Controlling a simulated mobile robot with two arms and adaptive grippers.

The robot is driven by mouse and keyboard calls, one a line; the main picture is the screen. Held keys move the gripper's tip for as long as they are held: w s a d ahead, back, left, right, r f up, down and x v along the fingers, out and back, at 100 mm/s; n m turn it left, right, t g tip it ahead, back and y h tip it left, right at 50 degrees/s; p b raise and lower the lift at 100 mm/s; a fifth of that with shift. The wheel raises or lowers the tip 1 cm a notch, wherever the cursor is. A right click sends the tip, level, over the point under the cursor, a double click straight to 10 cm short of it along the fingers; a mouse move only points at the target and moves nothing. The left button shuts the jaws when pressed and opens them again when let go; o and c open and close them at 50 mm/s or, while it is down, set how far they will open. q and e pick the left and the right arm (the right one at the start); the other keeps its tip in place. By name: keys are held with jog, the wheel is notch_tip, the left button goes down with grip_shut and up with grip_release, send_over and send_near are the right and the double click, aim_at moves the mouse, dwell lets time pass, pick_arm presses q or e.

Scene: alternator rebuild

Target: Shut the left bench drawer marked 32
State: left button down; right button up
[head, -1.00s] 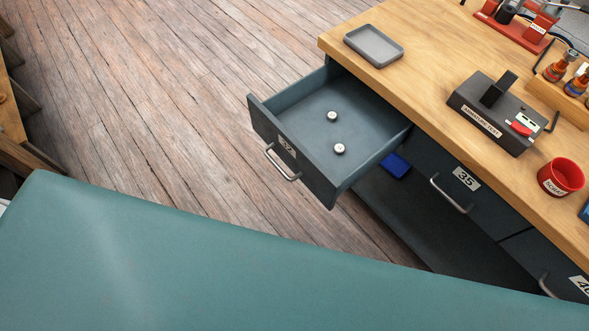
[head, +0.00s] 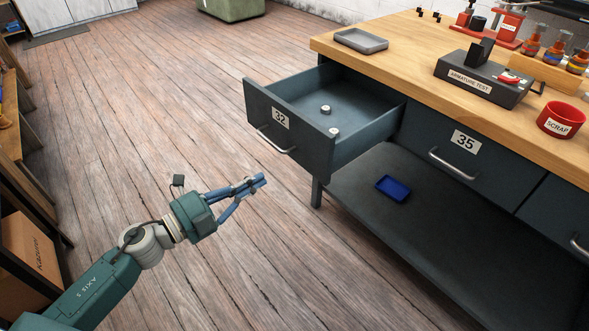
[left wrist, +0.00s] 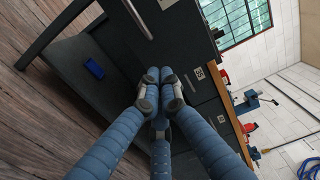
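The left bench drawer marked 32 (head: 290,130) is pulled well out from the bench. Its bar handle (head: 275,141) is on the dark front, below the label. Two small round metal parts lie inside. In the left wrist view, a dark front with a bar handle (left wrist: 137,18) shows at the top, seemingly this drawer. My left gripper (head: 262,180) is in front of the drawer and lower than its handle, apart from it. Its blue fingers are together and empty; they also meet in the left wrist view (left wrist: 159,76). My right gripper is not in view.
The drawer marked 35 (head: 455,143) is shut, right of the open one. A blue tray (head: 393,188) lies on the lower shelf (head: 440,225). A grey tray (head: 361,40), an armature tester (head: 480,80) and a red scrap cup (head: 561,121) stand on the bench top. Floor left of the drawer is clear.

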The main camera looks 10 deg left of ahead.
aim_at(304, 154)
pick_arm(q)
jog(key=x, duration=1.1)
jog(key=shift+w+d+p, duration=0.1)
jog(key=shift+w+p, duration=0.05)
jog(key=shift+p, duration=0.15)
jog(key=shift+w+d, duration=0.3)
jog(key=shift+w, duration=0.05)
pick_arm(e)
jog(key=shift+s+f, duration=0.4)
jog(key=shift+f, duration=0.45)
